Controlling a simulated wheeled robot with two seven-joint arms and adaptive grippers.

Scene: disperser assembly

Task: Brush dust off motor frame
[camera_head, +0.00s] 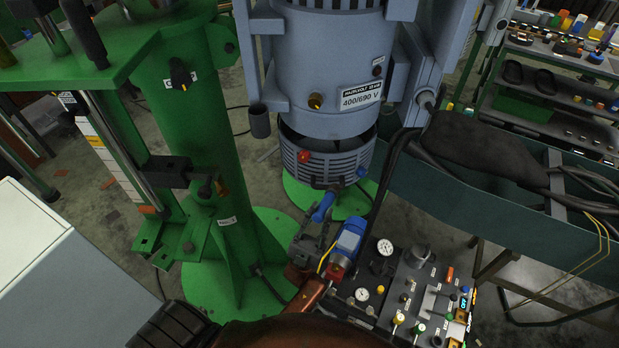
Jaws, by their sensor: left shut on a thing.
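The motor (335,75) is a large blue-grey unit at top centre, with a 400/690 V label. Its lower frame (325,158) is a slotted grey ring with a red part on its front. My left gripper (318,222) is dark grey and sits just below this ring. It is shut on a small blue thing, seemingly the brush (323,207), whose upper end is close to the ring's lower edge. Bristles and dust are too small to tell, and I cannot tell whether the brush touches the frame. My right gripper is not in view.
A green column (203,150) stands left of the motor. A blue-green cable trough (450,205) runs right. A white cabinet (30,240) is at left.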

